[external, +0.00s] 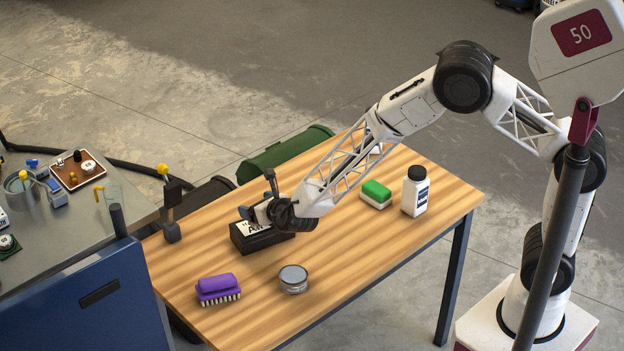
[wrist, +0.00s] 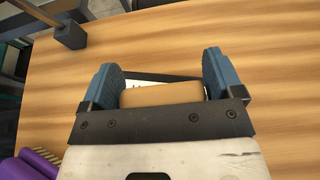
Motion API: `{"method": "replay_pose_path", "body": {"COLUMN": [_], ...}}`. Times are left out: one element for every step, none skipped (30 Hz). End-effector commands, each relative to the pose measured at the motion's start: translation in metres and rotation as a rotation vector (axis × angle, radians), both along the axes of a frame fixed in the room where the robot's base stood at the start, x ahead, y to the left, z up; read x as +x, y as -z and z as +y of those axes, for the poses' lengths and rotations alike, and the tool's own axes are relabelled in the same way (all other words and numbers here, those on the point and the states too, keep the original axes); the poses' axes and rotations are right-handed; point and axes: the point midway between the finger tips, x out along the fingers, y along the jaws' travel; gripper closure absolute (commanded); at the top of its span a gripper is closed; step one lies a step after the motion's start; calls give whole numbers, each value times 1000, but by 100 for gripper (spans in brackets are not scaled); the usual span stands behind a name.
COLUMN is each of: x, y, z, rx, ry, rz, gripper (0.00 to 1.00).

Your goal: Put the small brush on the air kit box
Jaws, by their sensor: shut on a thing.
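My gripper (external: 258,213) is at the black box with a white label (external: 262,242), which looks like the air kit box, on the wooden table. In the wrist view my gripper (wrist: 161,76) has its blue fingers on either side of a tan, wood-like block (wrist: 162,95), which looks like the back of the small brush. Its bristles are hidden. The box (wrist: 165,77) shows just beyond and below the block. I cannot tell whether the block touches the box. In the external view the gripper hides the block.
A purple scrub brush (external: 218,289) and a round tin (external: 293,279) are on the table's near side. A green and white sponge (external: 376,194) and a white bottle (external: 415,192) stand to the right. A dark post with a yellow knob (external: 172,210) is at the left edge.

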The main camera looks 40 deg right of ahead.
Motion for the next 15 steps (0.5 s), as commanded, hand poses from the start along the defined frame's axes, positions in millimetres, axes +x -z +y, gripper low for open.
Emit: {"method": "replay_pose_path", "body": {"x": [0, 0, 0, 0, 0, 0, 0, 0, 0, 0, 0, 0, 0, 0, 0], "y": [0, 0, 0, 0, 0, 0, 1, 1, 2, 3, 3, 2, 2, 2, 2], "z": [0, 0, 0, 0, 0, 0, 0, 0, 0, 0, 0, 0, 0, 0, 0], "rx": [0, 0, 0, 0, 0, 0, 0, -1, -1, -1, 0, 0, 0, 0, -1], "ry": [0, 0, 0, 0, 0, 0, 0, 0, 0, 0, 0, 0, 0, 0, 0], "rz": [0, 0, 0, 0, 0, 0, 0, 0, 0, 0, 0, 0, 0, 0, 0], "gripper": [38, 38, 38, 38, 38, 38, 38, 38, 38, 38, 11, 5, 0, 0, 0]}}
